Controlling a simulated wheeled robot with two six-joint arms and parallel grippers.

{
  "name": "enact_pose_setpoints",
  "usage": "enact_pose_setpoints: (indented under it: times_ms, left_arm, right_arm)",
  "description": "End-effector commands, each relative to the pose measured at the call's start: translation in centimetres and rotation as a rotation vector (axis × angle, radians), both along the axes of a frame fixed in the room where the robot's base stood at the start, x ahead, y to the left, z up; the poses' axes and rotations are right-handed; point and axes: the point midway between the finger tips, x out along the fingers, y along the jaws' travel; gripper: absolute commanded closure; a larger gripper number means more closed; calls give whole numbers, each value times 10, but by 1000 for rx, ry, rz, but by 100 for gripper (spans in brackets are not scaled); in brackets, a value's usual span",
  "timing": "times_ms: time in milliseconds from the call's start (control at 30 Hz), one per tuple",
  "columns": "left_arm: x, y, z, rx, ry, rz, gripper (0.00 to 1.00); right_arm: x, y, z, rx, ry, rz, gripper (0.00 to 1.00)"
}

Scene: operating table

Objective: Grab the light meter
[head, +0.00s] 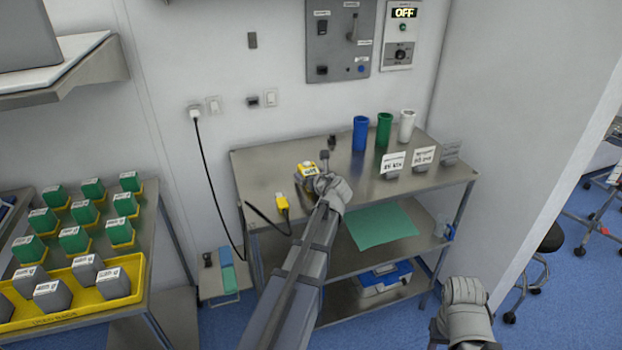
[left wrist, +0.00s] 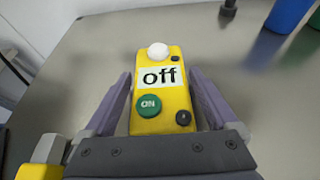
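The light meter (head: 307,169) is a small yellow device near the left end of the steel table. In the left wrist view the light meter (left wrist: 160,120) has a white dome, a label reading "off" and a green ON button. My left gripper (head: 316,178) is over its near end. In the left wrist view the fingers of my left gripper (left wrist: 162,92) lie on either side of the meter, with narrow gaps to its sides. My right gripper (head: 440,330) is low at the right, away from the table; its fingers are hardly visible.
A yellow plug-like device (head: 282,203) with a black cable sits at the table's front left edge. A small dark object (head: 332,142) stands behind the meter. Blue (head: 360,133), green (head: 384,130) and white (head: 407,125) cups and label cards (head: 392,163) stand further right.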

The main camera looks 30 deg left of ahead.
Motion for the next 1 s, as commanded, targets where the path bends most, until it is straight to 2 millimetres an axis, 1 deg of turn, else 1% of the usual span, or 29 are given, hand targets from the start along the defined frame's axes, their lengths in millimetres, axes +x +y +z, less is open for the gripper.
enact_pose_setpoints:
  times_ms: [33, 67, 733, 1000]
  left_arm:
    - [0, 0, 0, 0, 0, 0, 15]
    - [0, 0, 0, 0, 0, 0, 18]
    - [0, 0, 0, 0, 0, 0, 93]
    - [0, 0, 1, 0, 0, 0, 94]
  right_arm:
    - [0, 0, 0, 0, 0, 0, 50]
    - [0, 0, 0, 0, 0, 0, 50]
    - [0, 0, 0, 0, 0, 0, 50]
    - [0, 0, 1, 0, 0, 0, 50]
